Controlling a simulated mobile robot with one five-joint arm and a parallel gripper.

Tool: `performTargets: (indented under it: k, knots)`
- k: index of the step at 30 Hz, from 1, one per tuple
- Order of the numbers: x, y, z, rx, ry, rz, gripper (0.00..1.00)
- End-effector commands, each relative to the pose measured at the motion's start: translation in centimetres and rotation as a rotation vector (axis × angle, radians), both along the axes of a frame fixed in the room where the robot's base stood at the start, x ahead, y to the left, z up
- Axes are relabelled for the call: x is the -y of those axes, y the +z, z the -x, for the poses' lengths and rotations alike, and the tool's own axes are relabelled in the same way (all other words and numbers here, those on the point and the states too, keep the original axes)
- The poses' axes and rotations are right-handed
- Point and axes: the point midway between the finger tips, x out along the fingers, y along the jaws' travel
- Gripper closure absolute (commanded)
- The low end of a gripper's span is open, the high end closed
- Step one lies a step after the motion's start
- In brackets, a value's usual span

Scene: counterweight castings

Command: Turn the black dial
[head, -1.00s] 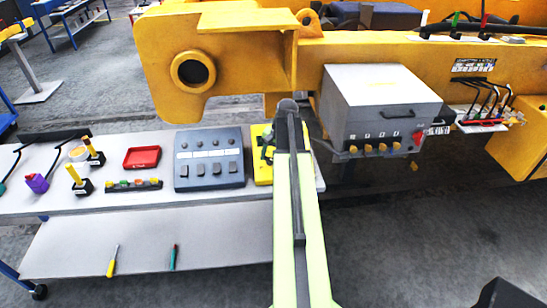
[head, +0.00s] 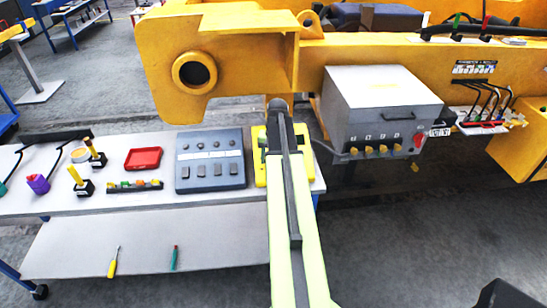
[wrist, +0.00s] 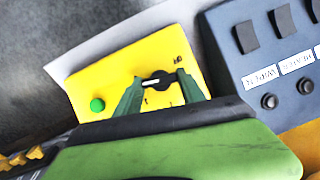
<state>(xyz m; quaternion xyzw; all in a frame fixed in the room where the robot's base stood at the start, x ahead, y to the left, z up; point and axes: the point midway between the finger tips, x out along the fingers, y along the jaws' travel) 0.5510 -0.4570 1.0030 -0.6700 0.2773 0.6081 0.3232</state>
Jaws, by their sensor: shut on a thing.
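The black dial (wrist: 158,84) sits on the face of a yellow box (wrist: 85,84) in the wrist view. It has a white pointer mark, and small markings are printed around it. My gripper (wrist: 160,78) has its two green fingers on either side of the dial, shut on it. A green button (wrist: 97,104) is on the same box, left of the fingers. In the head view the yellow box (head: 260,176) lies at the right end of the bench, and my arm hides its dial.
A grey panel with switches (head: 210,180) stands just left of the yellow box. A red tray (head: 143,158) and several small items are further left on the bench (head: 130,203). A grey cabinet with yellow knobs (head: 385,110) stands to the right, by a large yellow machine frame (head: 235,60).

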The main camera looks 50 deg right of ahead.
Motion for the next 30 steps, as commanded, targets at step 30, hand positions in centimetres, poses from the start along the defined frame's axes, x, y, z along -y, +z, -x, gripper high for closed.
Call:
performTargets:
  k: [30]
  knots:
    - [-0.55,-0.04,0.04,-0.227,0.612,0.254,0.93]
